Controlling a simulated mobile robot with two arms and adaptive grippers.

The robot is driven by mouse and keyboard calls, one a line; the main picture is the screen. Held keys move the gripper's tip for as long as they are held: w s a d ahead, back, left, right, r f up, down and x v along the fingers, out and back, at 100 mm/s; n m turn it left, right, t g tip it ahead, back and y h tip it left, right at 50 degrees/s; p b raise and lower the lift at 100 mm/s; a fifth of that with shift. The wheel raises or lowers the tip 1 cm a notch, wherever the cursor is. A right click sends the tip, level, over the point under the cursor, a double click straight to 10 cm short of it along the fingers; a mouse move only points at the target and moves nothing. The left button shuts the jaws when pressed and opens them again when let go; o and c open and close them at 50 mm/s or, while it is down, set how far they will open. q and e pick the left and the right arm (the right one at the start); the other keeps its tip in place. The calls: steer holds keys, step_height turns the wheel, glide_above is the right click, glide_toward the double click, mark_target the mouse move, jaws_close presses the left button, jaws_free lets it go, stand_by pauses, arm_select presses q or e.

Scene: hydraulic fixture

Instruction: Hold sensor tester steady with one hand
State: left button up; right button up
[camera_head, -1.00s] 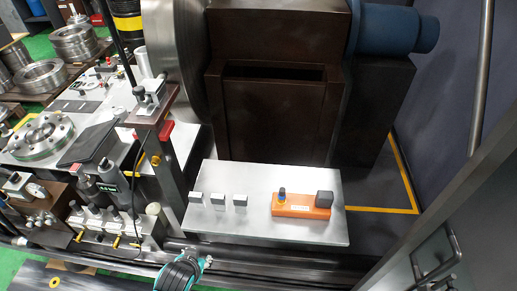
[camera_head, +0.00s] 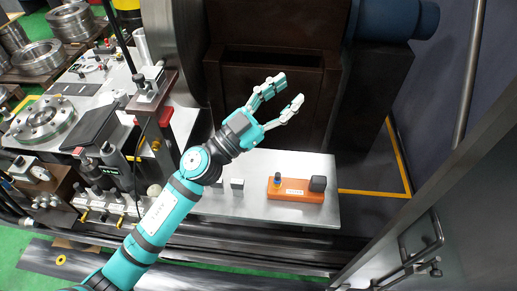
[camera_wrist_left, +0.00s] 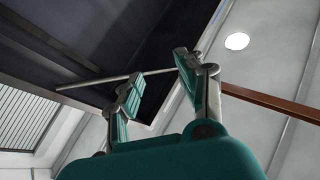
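The sensor tester (camera_head: 296,191) looks to be the orange block lying on the right half of the light grey metal plate (camera_head: 315,218). It carries a small blue and black knob on its left and a black cube on its right. My left gripper (camera_head: 284,98) is open and empty, raised above and behind the tester, with its fingers pointing up and right. Its open fingers also show in the left wrist view (camera_wrist_left: 158,85), with nothing between them. My right gripper is not in view.
Small grey blocks (camera_head: 237,184) stand on the plate left of the tester, partly hidden by my arm. A dark brown machine housing (camera_head: 265,75) rises behind the plate. A cluttered bench (camera_head: 75,120) stands at the left. A metal rail (camera_head: 405,240) runs at the right.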

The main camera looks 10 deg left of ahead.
arm_select(q)
steer(key=s+d+f+m+g+y, duration=0.25)
steer(key=d+f+m+g, duration=0.35)
steer(key=f+m+g, duration=0.5)
arm_select(e)
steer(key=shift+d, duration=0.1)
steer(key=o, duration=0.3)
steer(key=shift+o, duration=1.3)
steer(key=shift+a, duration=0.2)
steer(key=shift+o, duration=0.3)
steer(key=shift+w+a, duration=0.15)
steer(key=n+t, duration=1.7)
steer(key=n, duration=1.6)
glide_toward(318, 188)
arm_select(q)
steer(key=w+a+f+n+g+y, duration=0.3)
steer(key=a+f+n+y, duration=0.3)
steer(key=a+y, duration=0.3)
steer(key=shift+w+a+f+g, duration=0.15)
steer(key=shift+a+f+g, duration=0.15)
steer(key=shift+a+f, duration=0.65)
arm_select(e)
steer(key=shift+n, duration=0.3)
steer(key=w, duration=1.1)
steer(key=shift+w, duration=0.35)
